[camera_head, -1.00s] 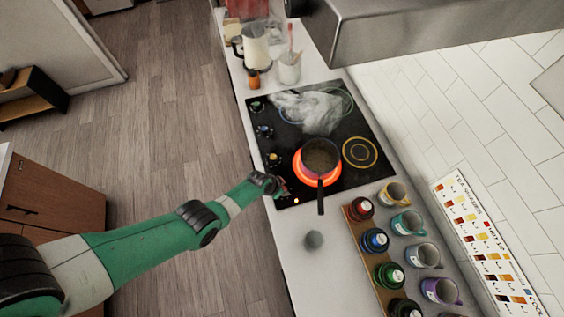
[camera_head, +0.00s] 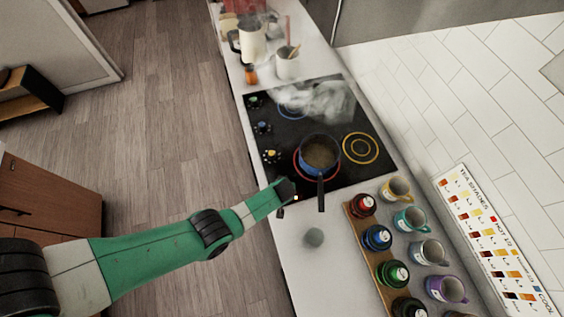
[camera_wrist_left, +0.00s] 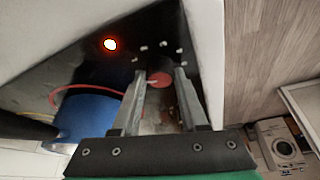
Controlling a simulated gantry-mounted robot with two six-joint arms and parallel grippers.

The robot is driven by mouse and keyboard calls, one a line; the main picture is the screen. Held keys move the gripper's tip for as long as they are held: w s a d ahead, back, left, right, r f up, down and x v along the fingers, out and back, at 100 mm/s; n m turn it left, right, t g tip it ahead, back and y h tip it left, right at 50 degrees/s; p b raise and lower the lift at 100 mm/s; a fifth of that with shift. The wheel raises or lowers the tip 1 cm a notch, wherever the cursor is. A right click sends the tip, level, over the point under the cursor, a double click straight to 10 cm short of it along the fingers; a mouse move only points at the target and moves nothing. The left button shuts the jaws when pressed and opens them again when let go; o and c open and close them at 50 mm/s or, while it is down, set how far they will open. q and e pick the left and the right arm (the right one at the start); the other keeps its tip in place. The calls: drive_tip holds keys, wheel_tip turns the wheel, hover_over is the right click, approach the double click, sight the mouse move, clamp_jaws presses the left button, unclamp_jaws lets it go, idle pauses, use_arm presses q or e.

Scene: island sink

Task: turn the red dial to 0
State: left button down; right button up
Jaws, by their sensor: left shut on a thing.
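The red dial (camera_wrist_left: 160,79) is on the black cooktop near its edge, between the fingers of my left gripper in the left wrist view (camera_wrist_left: 160,92). The gripper is shut on it. Several pale marks surround the dial on the glass; I cannot read its setting. In the head view, my left gripper (camera_head: 285,189) reaches the cooktop's front corner and hides the dial. A glowing indicator light (camera_wrist_left: 110,44) is beside the dial. A blue pot (camera_head: 318,152) with brownish contents sits on the red-ringed burner, which no longer glows brightly. My right gripper is not in view.
The pot handle (camera_head: 320,193) points toward the counter's near end. Other dials (camera_head: 262,128) line the cooktop's front edge. Steam (camera_head: 318,101) hangs over the far burners. Mugs (camera_head: 426,252) and a wooden rack (camera_head: 357,236) of coloured-lidded jars stand to the right.

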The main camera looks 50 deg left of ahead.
use_arm(q)
drive_tip(key=shift+f+n+g+y, duration=0.1)
drive_tip(key=shift+n+g+y, duration=0.35)
drive_tip(key=shift+n, duration=1.15)
drive_tip(key=shift+b, duration=0.3)
drive_tip(key=shift+c, duration=2.2)
unclamp_jaws()
drive_tip(key=shift+w, duration=0.1)
